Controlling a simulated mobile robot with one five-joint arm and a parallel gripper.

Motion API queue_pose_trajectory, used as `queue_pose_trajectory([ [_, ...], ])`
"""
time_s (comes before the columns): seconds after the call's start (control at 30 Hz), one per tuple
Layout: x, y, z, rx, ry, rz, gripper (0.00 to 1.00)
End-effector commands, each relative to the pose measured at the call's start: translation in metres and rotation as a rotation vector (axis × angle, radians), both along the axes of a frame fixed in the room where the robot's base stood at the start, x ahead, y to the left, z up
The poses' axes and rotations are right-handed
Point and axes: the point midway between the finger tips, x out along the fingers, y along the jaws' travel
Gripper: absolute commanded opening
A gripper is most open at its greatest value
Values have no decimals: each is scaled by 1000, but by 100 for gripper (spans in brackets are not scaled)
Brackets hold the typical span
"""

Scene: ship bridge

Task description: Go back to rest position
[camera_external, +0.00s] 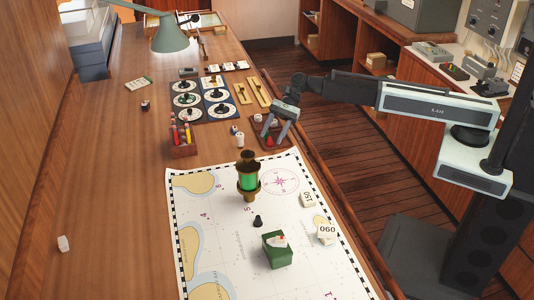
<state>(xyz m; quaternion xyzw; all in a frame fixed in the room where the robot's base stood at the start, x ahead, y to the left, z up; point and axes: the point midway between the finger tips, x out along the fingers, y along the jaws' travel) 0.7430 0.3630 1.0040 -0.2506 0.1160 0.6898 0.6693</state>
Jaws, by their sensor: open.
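My gripper (281,131) is at the end of my arm, which reaches in from the right side of the picture. Its two fingers are apart and point down and to the left, over the right edge of the long wooden table. I see nothing between the fingers. Whether the fingertips touch the tray or its items cannot be told from this view.
A chart (215,235) carries a green lantern (249,183), a green box (277,257), a dark pawn-like piece (258,221) and number tags. Left of the tray are a rack of coloured sticks (183,149) and dial cards (188,114). A lamp (169,38) overhangs the far end. The table's left side is mostly clear.

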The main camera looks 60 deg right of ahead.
Motion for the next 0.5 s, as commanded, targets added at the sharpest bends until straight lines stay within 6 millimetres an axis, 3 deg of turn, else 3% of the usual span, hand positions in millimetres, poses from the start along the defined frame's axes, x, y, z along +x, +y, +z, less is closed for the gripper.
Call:
queue_pose_trajectory([
  [0.03, -44, 2, 4, -45, -51, 98, 51],
  [0.1, -94, 2, -2, -110, -132, 252, 51],
  [0.23, -181, -13, -12, -210, -270, 548, 51],
  [0.3, -222, -30, -18, -259, -341, 710, 51],
  [0.37, -250, -56, -28, -310, -410, 850, 51],
  [0.4, -258, -79, -39, -351, -459, 929, 51],
  [0.5, -244, -138, -70, -464, -559, 1041, 51],
])
